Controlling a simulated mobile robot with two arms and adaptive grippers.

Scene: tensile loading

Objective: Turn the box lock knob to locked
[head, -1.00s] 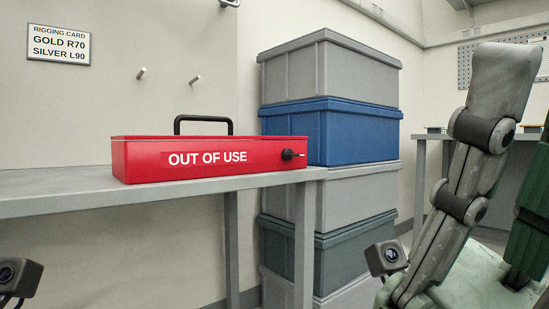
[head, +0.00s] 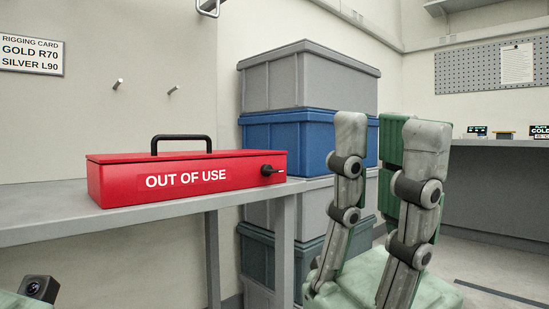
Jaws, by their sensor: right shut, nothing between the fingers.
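The red box (head: 125,186) with "OUT OF USE" on its front and a black top handle (head: 181,137) sits on the grey bench, lid down. Its black lock knob (head: 267,170) is at the right end of the front face, with a pale pointer to the right. My right gripper (head: 388,135) stands upright at the right, well apart from the box and knob. Its grey fingers point up; it is shut and empty. Of my left arm only a small camera and a green bit show at the lower left; its fingers are out of view.
The grey bench (head: 150,221) ends just right of the box. Stacked grey, blue and green bins (head: 310,80) stand behind my right gripper. Two pegs (head: 118,84) and a rigging card (head: 32,53) are on the wall. Another bench (head: 490,143) stands far right.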

